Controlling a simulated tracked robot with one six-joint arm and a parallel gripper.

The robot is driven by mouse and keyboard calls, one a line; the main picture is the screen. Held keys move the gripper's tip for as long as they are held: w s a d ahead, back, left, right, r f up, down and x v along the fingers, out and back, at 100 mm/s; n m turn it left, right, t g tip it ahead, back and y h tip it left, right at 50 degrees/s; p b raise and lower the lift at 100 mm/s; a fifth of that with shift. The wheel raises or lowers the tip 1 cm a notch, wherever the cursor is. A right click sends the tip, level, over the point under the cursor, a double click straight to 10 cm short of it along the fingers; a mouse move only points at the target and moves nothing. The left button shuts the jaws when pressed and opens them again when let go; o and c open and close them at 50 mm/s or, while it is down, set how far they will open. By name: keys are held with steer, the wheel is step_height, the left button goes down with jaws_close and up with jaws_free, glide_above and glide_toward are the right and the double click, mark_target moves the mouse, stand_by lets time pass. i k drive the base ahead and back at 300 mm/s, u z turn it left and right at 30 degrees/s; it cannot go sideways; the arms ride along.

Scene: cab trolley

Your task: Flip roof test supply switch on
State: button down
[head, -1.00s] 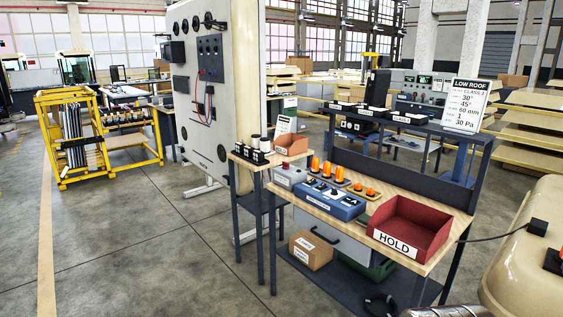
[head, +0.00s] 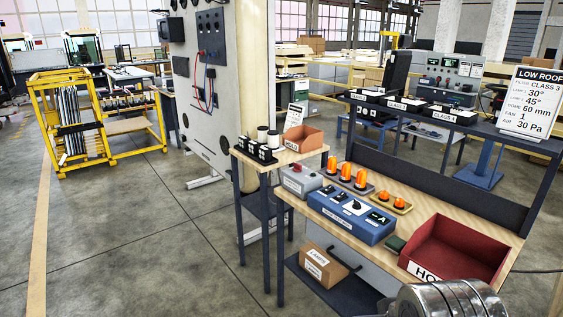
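A blue control box (head: 350,214) stands on the wooden bench top, with dark switches or knobs and small white labels on its upper face. A smaller grey box (head: 300,180) with a red button on top stands just left of it. I cannot read which control is the roof test supply switch, nor its position. A silver ribbed part at the bottom right edge looks like my own arm. My gripper's fingers are not in view.
A red HOLD bin (head: 455,250) stands at the bench's right end, near my arm. Orange beacons (head: 353,173) stand behind the blue box. A low side table (head: 262,160) holds dark-based cylinders and an orange-brown bin (head: 303,139). Open floor (head: 130,240) lies to the left.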

mark_target(297, 167)
steer(key=u, duration=0.2)
steer(key=i, duration=0.85)
steer(key=u, duration=0.65)
steer(key=i, duration=0.65)
steer(key=u, duration=0.8)
steer(key=i, duration=0.65)
steer(key=u, duration=0.35)
